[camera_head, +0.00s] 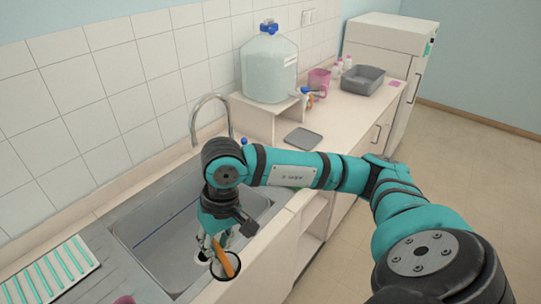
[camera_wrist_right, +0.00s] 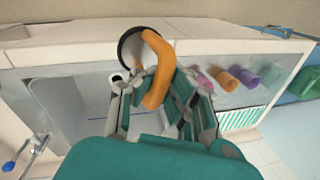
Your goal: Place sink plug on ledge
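A thing with a curved orange handle (camera_head: 227,261) and a thin black ring, which I take for the sink plug, hangs at my right gripper (camera_head: 216,238) over the front of the sink. In the right wrist view its orange part (camera_wrist_right: 158,72) lies between the fingers of my right gripper (camera_wrist_right: 155,92), which look closed on it; the black ring is beyond the fingertips. The grey sink basin (camera_head: 160,245) is below and behind. The pale front ledge (camera_head: 262,258) runs along the sink's near side. My left gripper is out of view.
A green-striped rack (camera_head: 50,275) lies left of the basin. Coloured cups (camera_wrist_right: 228,79) stand near it in the wrist view. A curved tap (camera_head: 195,115) rises behind the sink. A water jug (camera_head: 268,65) on a stand and a grey tray (camera_head: 362,80) are farther right.

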